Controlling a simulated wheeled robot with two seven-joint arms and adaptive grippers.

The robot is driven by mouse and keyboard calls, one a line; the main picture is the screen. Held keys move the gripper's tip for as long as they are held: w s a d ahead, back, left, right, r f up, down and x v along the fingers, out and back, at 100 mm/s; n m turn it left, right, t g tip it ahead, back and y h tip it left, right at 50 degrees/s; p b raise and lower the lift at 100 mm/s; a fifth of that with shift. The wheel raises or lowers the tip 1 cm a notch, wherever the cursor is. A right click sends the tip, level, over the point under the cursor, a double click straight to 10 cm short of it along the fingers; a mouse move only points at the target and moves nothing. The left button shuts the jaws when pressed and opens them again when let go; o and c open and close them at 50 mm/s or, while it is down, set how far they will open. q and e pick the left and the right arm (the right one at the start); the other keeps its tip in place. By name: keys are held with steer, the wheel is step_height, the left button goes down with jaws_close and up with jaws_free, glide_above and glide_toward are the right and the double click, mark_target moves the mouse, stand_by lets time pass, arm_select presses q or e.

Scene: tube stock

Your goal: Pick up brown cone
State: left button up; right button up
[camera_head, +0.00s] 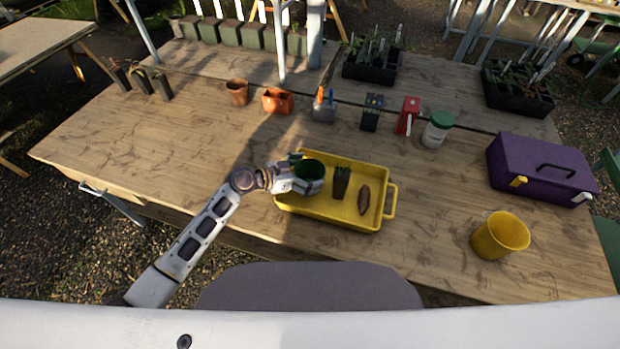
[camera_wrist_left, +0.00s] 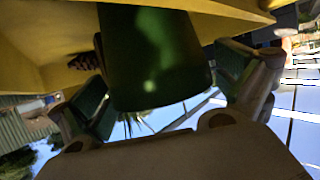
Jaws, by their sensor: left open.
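The brown cone (camera_head: 363,200) lies in the right part of the yellow tray (camera_head: 335,215), with a small potted plant (camera_head: 341,182) to its left. A dark green cup (camera_head: 309,178) is at the tray's left end. My left gripper (camera_head: 296,172) is at this cup, away from the cone. In the left wrist view the gripper is open, with the green cup (camera_wrist_left: 155,60) between its fingers; I cannot tell whether they touch it. A brown patterned thing (camera_wrist_left: 84,61), probably the cone, shows partly behind the cup there. My right gripper is not in view.
A yellow bucket (camera_head: 500,236) and a purple toolbox (camera_head: 541,168) stand right of the tray. Terracotta pots (camera_head: 277,101), a red item (camera_head: 407,115) and a green-lidded jar (camera_head: 437,130) stand behind it.

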arm_select(q)
steer(key=shift+w+d+f, duration=0.1)
steer(key=shift+w+d, duration=0.05)
steer(key=shift+d, duration=0.1)
stand_by(0.3)
steer(key=c, duration=0.8)
